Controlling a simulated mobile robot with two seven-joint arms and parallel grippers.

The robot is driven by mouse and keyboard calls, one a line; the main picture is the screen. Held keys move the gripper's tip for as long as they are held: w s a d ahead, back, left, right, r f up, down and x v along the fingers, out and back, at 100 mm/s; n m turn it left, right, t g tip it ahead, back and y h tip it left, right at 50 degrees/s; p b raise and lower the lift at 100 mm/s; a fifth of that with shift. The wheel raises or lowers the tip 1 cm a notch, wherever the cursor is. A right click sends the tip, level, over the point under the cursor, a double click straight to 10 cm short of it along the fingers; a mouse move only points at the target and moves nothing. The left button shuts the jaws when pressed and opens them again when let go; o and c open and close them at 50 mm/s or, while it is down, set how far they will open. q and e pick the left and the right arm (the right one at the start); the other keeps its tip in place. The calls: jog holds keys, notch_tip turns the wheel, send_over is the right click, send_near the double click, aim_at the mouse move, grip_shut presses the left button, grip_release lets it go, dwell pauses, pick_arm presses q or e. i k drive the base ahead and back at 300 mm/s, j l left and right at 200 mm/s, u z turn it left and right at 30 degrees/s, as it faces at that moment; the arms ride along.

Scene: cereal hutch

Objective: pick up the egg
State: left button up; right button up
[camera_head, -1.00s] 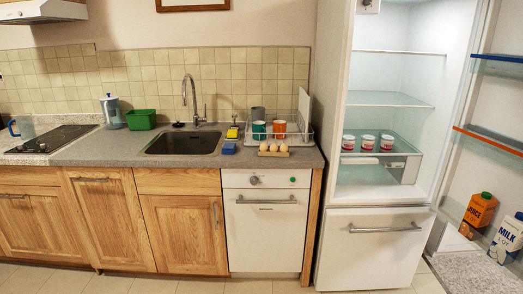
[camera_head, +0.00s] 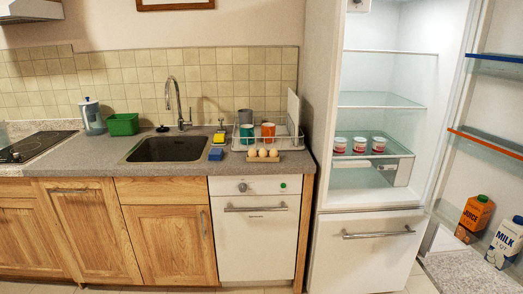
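Several brown eggs (camera_head: 262,153) sit in a row in a small wooden holder (camera_head: 264,159) on the grey countertop, near its front edge and above the white dishwasher. Their tops show; their lower parts are hidden by the holder. Neither my left nor my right gripper is in the head view.
A dish rack (camera_head: 291,142) with cups stands just behind the eggs. A blue sponge (camera_head: 216,154) lies to their left, beside the sink (camera_head: 168,148). The fridge (camera_head: 372,120) stands open on the right, its door (camera_head: 490,120) swung out. The floor before the dishwasher (camera_head: 254,235) looks clear.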

aim_at(253, 153)
jog(key=i+j+z, duration=0.2)
jog(key=i, duration=0.2)
jog(key=i+j+z, duration=0.2)
jog(key=i, duration=0.25)
jog(key=i+j+z, duration=0.15)
jog(key=i, duration=0.25)
jog(key=j, duration=0.1)
